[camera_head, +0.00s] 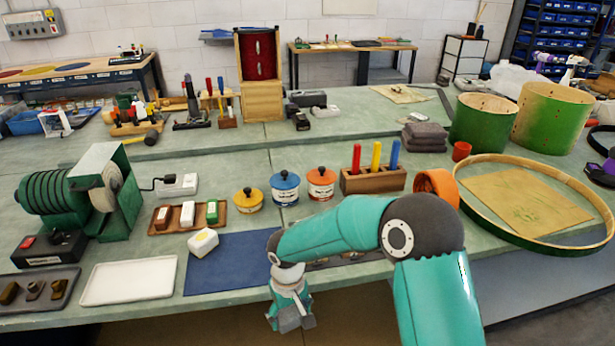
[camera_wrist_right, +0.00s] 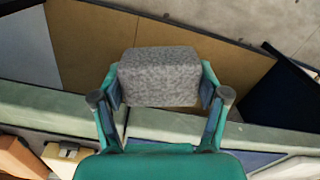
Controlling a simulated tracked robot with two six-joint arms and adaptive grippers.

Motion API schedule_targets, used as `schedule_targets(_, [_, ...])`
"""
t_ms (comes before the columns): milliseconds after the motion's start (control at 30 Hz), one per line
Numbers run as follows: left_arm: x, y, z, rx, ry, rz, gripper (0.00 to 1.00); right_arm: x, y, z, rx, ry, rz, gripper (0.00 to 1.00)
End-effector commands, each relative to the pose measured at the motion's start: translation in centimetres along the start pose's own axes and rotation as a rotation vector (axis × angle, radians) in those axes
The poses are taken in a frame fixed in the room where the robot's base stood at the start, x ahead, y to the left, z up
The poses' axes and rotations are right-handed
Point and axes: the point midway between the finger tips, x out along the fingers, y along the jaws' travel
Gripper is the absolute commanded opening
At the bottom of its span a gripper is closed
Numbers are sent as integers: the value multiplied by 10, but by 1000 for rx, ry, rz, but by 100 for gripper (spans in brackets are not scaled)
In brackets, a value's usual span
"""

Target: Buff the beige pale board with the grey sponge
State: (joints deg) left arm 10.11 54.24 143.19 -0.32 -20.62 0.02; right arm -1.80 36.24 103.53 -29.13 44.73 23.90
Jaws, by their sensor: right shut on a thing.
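The grey sponge (camera_wrist_right: 160,76) is a speckled grey block held between the two fingers of my right gripper (camera_wrist_right: 160,98) in the right wrist view. A flat beige board (camera_head: 520,198) with greenish marks lies at the right, partly inside a large wooden hoop, well away from the gripper. Another beige sheet (camera_head: 403,93) lies farther back; I cannot tell which is the task's board. My left gripper is not in view.
A blue mat (camera_head: 232,262) and white tray (camera_head: 128,281) lie along the front. A green machine (camera_head: 105,190) stands left. Several tins, a block of coloured handles (camera_head: 373,180) and the wooden hoop (camera_head: 478,222) stand behind and right of my arm.

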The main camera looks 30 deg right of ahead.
Motion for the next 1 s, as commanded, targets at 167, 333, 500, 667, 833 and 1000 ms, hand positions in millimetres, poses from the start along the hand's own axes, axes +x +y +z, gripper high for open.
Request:
schedule_targets(167, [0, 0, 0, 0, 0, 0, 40, 0, 2, 0, 3, 0, 0, 55])
schedule_targets(333, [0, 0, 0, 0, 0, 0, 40, -5, 4, 1, 65, 1, 1, 55])
schedule_targets(500, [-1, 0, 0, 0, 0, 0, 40, -23, 18, 7, 315, 5, 2, 55])
schedule_targets(667, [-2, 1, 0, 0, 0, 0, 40, -52, 43, 16, 654, 8, 6, 55])
schedule_targets(833, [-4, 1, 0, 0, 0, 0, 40, -88, 72, 26, 974, 9, 9, 55])
schedule_targets(1000, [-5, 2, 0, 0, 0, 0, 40, -118, 97, 35, 1199, 9, 7, 55])
